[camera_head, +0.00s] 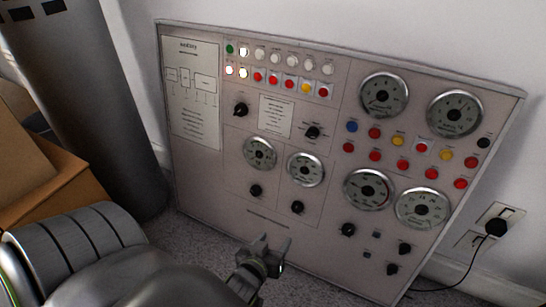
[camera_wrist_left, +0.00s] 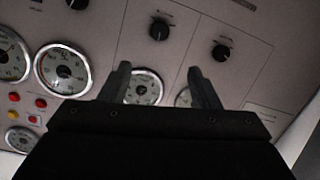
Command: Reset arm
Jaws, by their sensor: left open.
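My left gripper (camera_head: 266,248) is low in the head view, in front of the lower edge of a grey control panel (camera_head: 225,205). In the left wrist view its two fingers (camera_wrist_left: 163,85) stand apart with nothing between them, and panel dials and knobs show beyond. The panel leans against a white wall and carries round gauges (camera_head: 260,152), black knobs (camera_head: 241,109), and rows of coloured buttons and lamps (camera_head: 290,84). A few lamps at its upper left are lit. I cannot tell whether the gripper touches the panel. My right gripper is not in view.
A dark grey cylinder (camera_head: 85,100) stands left of the panel. Brown cardboard boxes (camera_head: 50,180) are at the left. A wall socket (camera_head: 500,215) with a black plug (camera_head: 496,227) and cable is at the right. Grey carpet (camera_head: 215,240) lies below the panel.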

